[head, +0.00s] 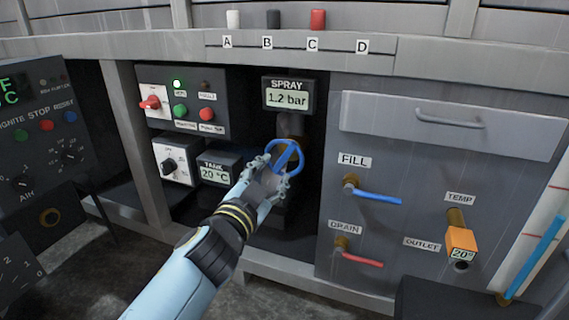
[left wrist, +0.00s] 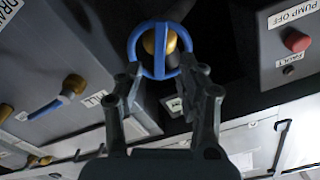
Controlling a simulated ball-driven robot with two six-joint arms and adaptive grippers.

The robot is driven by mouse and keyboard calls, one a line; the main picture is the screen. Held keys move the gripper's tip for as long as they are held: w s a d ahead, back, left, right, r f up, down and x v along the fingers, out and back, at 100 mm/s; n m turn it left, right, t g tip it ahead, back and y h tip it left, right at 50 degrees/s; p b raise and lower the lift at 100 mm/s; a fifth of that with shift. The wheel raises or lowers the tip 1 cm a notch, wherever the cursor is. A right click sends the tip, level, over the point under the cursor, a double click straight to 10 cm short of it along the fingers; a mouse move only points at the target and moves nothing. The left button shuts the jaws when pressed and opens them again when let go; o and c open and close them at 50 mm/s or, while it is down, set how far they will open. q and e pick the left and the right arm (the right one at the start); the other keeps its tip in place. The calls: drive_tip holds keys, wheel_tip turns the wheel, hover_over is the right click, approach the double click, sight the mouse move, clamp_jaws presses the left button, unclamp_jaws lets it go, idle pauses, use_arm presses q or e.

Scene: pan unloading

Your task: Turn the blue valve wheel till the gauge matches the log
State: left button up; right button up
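The blue valve wheel (head: 286,155) is mounted below the SPRAY gauge (head: 287,97), which reads 1.2 bar. My left gripper (head: 268,174) is at the wheel's lower left in the head view. In the left wrist view the wheel (left wrist: 160,50) shows its ring, a crossbar and a brass hub behind. My left gripper's fingers (left wrist: 163,72) are spread about as wide as the wheel, with the tips near its lower rim on both sides. Whether they touch the rim, I cannot tell. I see no log that I can make out. My right gripper is not in view.
A TANK display (head: 216,171) reading 20 °C sits left of my gripper. A pump switch box (head: 183,100) is above it. A blue FILL lever (head: 378,196) and a red DRAIN lever (head: 361,260) are on the right panel, near an orange TEMP gauge (head: 461,240).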

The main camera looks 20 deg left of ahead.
sight(282, 162)
use_arm(q)
drive_tip(key=w, duration=0.7)
drive_tip(key=shift+w+d+f, duration=0.1)
clamp_jaws()
